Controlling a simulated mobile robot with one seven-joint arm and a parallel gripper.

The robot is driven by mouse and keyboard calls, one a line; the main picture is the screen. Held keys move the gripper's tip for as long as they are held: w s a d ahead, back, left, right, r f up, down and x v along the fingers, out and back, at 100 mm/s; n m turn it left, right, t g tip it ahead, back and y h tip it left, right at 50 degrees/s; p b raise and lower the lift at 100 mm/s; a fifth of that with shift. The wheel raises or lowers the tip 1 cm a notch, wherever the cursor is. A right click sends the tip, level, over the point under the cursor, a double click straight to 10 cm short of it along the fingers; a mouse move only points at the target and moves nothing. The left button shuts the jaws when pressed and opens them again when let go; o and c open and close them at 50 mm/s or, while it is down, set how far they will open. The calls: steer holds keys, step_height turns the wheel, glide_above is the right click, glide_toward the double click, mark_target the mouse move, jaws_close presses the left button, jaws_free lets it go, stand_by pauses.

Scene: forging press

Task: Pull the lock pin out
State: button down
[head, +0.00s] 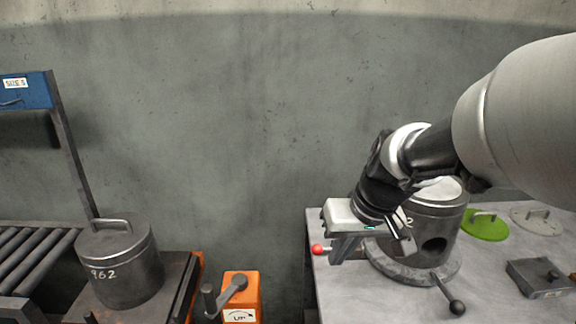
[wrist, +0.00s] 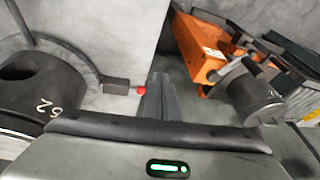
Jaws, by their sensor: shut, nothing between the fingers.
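The lock pin shows as a small red ball knob (head: 317,249) at the left edge of the grey table. In the wrist view the red knob (wrist: 143,89) sticks out from a small dark block (wrist: 116,86) beside a round base ring; the pin's shaft is hidden. My gripper (head: 346,252) is shut and empty, pointing down just right of the knob in the head view. In the wrist view my fingertips (wrist: 161,80) are close beside the knob. I cannot tell whether they touch it.
A dark cylinder (head: 437,222) with a side hole stands on the ring, which has a black-knobbed handle (head: 456,307). A green lid (head: 486,225) and a grey lid (head: 537,220) lie to the right. A lidded cylinder (head: 122,270) and an orange lever box (head: 242,292) stand left, across a gap.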

steer(key=w+d+f+m+y, duration=0.1)
steer(key=w+d+f, duration=0.1)
steer(key=w, duration=0.5)
steer(key=w+d+f+m+t+y, duration=0.1)
steer(key=w+d+f, duration=0.2)
steer(key=w, duration=0.4)
steer(key=shift+d+f+m+t, duration=0.15)
steer(key=shift+d+m+t, duration=0.15)
steer(key=shift+d, duration=0.55)
steer(key=shift+w, duration=0.1)
steer(key=x, duration=1)
steer(key=shift+b, duration=0.4)
